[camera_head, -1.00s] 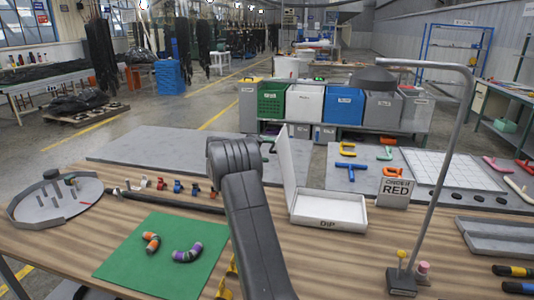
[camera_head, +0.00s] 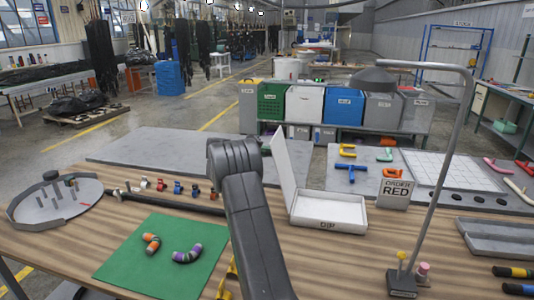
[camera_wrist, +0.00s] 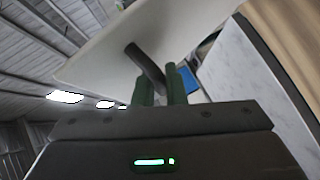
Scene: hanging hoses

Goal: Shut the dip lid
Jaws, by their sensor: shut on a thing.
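The white dip box (camera_head: 328,208), with DIP on its front, stands on the wooden table right of my arm. Its white lid (camera_head: 286,172) stands steeply open along the box's left side. In the wrist view the lid (camera_wrist: 130,45) fills the upper middle as a tilted pale panel. A dark bar-like handle (camera_wrist: 145,62) sticks out from it. My gripper (camera_wrist: 158,76) is shut on this handle with its two dark green fingers. In the head view my arm hides the fingers and the handle.
A green mat (camera_head: 165,255) with two banded hose pieces lies left of my arm. A lamp (camera_head: 430,180) and an ORDER RED sign (camera_head: 395,191) stand right of the box. A grey board (camera_head: 440,178) with coloured parts lies behind. Bare table shows before the box.

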